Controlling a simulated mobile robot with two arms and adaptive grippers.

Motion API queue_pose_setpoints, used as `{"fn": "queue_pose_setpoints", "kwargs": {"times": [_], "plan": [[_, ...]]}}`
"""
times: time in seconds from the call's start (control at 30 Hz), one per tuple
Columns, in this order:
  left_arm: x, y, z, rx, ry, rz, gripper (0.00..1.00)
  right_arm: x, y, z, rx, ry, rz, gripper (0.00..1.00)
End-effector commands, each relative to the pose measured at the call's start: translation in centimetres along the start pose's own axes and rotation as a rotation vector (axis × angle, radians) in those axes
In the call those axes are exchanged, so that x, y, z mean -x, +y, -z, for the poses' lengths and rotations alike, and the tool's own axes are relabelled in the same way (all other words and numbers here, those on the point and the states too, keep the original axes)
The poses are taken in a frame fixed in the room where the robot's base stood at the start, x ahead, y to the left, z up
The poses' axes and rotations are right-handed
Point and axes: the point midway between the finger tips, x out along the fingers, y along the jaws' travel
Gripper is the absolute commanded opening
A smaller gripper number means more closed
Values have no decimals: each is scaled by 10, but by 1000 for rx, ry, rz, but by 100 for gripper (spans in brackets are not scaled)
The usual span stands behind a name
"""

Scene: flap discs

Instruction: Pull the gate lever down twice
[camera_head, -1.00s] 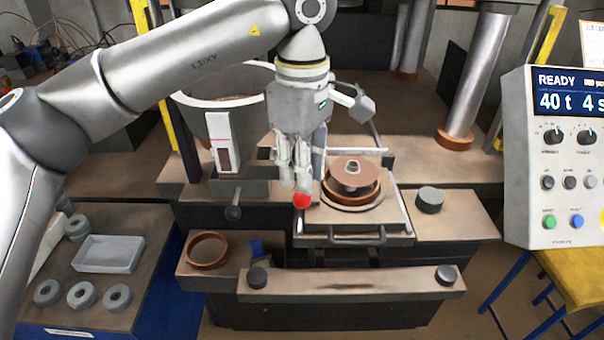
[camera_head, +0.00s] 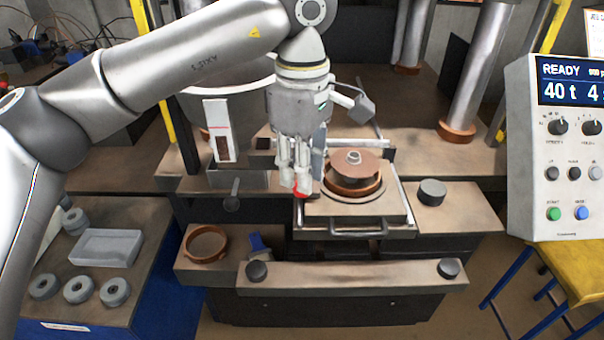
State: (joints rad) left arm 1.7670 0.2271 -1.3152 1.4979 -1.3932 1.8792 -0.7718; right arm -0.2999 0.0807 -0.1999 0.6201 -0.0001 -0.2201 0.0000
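A red ball knob (camera_head: 301,192), which looks like the end of the gate lever, sits just left of the press's sliding plate. The lever's shaft is hidden behind my gripper. My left gripper (camera_head: 295,186) points down at the knob, with its fingertips overlapping it. Part of the red shows between and beside the fingers. I cannot tell whether the fingers are closed on the knob or only around it. My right gripper is not in view.
The sliding plate (camera_head: 400,217) with a round mould (camera_head: 354,178) is close right of the gripper. A grey hopper (camera_head: 188,104) stands behind left. A control panel (camera_head: 534,200) stands at right.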

Motion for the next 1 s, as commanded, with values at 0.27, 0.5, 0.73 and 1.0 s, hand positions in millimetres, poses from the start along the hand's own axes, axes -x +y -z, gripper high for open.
{"fn": "queue_pose_setpoints", "kwargs": {"times": [0.27,0.5,0.73,1.0], "plan": [[-20,0,0,1,0,0,21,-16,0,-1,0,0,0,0],[-35,0,1,2,1,0,21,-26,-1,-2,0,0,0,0],[-48,1,1,4,1,-2,21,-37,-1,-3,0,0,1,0],[-65,1,1,3,1,-2,21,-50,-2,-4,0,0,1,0]]}}
